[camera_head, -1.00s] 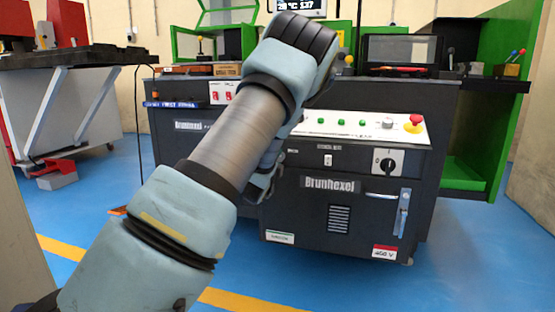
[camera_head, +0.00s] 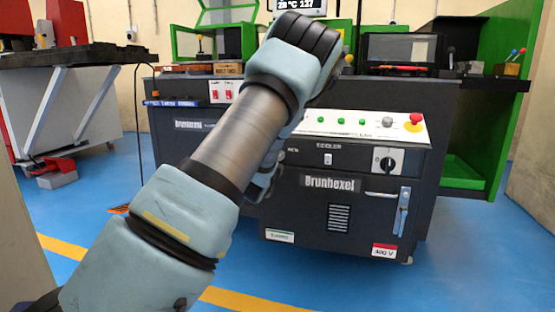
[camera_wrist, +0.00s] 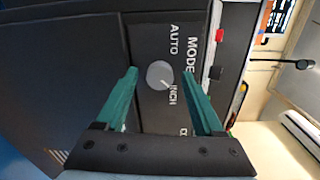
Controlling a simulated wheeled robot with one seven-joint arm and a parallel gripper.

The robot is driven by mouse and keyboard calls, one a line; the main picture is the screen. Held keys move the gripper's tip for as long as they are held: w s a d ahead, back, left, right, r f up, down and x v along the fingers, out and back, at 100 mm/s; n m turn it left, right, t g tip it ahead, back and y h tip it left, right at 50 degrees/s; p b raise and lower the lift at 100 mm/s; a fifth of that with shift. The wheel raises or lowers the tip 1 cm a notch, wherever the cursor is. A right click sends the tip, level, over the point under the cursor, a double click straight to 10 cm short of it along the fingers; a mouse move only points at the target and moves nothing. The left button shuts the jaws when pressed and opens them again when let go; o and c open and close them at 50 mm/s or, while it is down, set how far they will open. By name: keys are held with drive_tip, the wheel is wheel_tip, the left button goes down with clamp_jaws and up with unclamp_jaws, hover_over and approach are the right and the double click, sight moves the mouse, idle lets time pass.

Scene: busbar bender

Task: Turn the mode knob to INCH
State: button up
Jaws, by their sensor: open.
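The mode knob (camera_wrist: 158,75) is a small round grey knob on a dark panel in the wrist view, with the labels MODE, AUTO and INCH (camera_wrist: 174,98) around it. A pale mark shows at its edge on the INCH side; I cannot tell whether it is the pointer or a panel tick. My gripper (camera_wrist: 160,75) is open, its two teal fingers appearing on either side of the knob. Contact and remaining depth to the knob are unclear. In the head view my arm hides the mode knob and most of the gripper.
The dark Brunhexel machine (camera_head: 345,215) fills the middle. Its front carries a black rotary switch (camera_head: 388,160), a door handle (camera_head: 402,212), several green buttons and a red emergency button (camera_head: 414,122). A dark-topped table (camera_head: 75,58) stands at left; blue floor lies open in front.

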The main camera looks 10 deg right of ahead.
drive_tip(key=p+v, duration=0.2)
drive_tip(key=v, duration=0.8)
drive_tip(key=shift+s+a+p, duration=0.15)
drive_tip(key=shift+s+p, duration=0.2)
drive_tip(key=shift+s, duration=0.05)
